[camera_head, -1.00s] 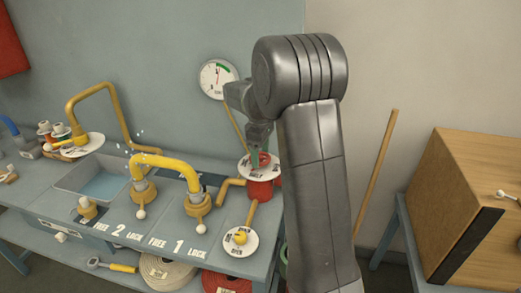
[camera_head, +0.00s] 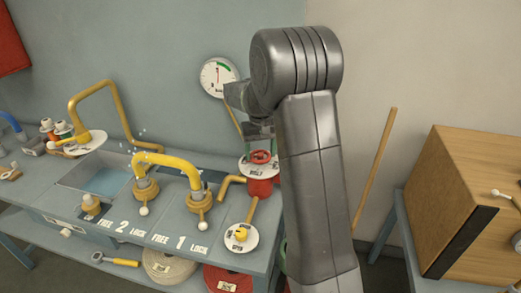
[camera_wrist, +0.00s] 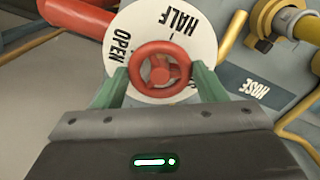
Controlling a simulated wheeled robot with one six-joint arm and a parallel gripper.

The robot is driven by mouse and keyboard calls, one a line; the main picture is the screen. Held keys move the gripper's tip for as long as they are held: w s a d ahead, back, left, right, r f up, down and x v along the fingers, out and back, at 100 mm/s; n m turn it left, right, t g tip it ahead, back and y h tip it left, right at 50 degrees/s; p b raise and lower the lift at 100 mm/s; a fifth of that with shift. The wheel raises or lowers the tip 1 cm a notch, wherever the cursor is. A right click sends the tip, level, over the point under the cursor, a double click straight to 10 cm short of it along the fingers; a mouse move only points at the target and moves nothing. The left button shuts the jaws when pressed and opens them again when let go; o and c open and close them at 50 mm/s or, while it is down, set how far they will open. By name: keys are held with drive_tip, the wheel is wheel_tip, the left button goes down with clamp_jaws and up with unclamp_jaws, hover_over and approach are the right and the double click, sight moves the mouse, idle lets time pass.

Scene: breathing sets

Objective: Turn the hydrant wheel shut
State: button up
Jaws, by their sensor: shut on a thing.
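The red hydrant wheel (camera_wrist: 160,70) sits over a round white dial (camera_wrist: 196,18) marked HALF and OPEN. In the wrist view HALF is above the wheel and OPEN is to its left. My gripper (camera_wrist: 160,76) has its green fingers on either side of the wheel and is shut on its rim. In the head view the wheel (camera_head: 261,156) and dial (camera_head: 259,170) top a red hydrant body (camera_head: 262,187) at the bench's right end. My gripper (camera_head: 259,139) reaches it from above, partly hidden by my arm.
A yellow spout (camera_head: 166,159) with valves stands left of the hydrant. A small white dial with a yellow knob (camera_head: 241,235) is in front. A gauge (camera_head: 218,77) hangs on the wall behind. A wooden cabinet (camera_head: 470,195) stands at the right.

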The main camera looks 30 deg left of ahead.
sight(260, 154)
drive_tip(key=shift+m, duration=1.5)
drive_tip(key=o, duration=1)
drive_tip(key=shift+r, duration=0.1)
wheel_tip(260, 154, up, 14)
drive_tip(key=shift+b, duration=0.35)
wheel_tip(260, 154, down, 14)
drive_tip(key=shift+f+p, duration=0.1)
drive_tip(key=shift+p, duration=0.45)
